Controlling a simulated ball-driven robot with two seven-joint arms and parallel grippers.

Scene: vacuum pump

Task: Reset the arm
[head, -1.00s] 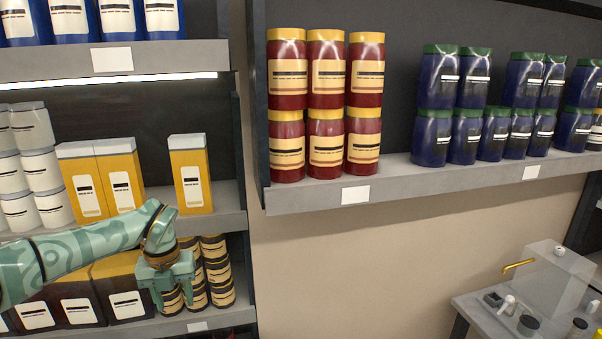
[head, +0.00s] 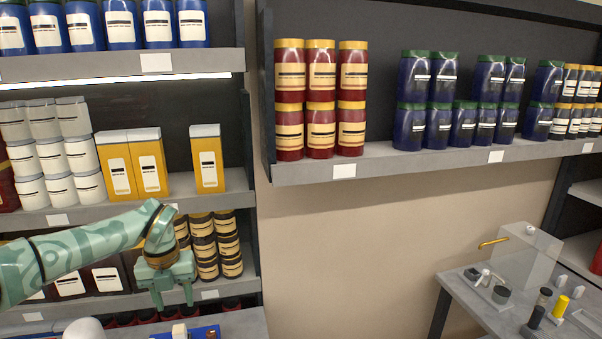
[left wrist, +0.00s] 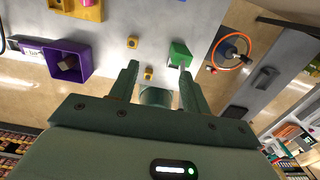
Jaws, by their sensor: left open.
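My left arm comes in from the left in the head view, in front of the lower shelves. Its green gripper (head: 172,288) points downward, with its two fingers apart and nothing between them. In the left wrist view the same gripper (left wrist: 156,80) is open and empty above a grey surface. My right gripper does not show in any view.
A table with a blue tray (head: 205,331) stands below the gripper. Shelves with yellow boxes (head: 207,160) and red jars (head: 289,128) stand behind. A purple bin (left wrist: 68,58) and an orange ring (left wrist: 236,52) show in the wrist view. A side table (head: 470,300) stands at right.

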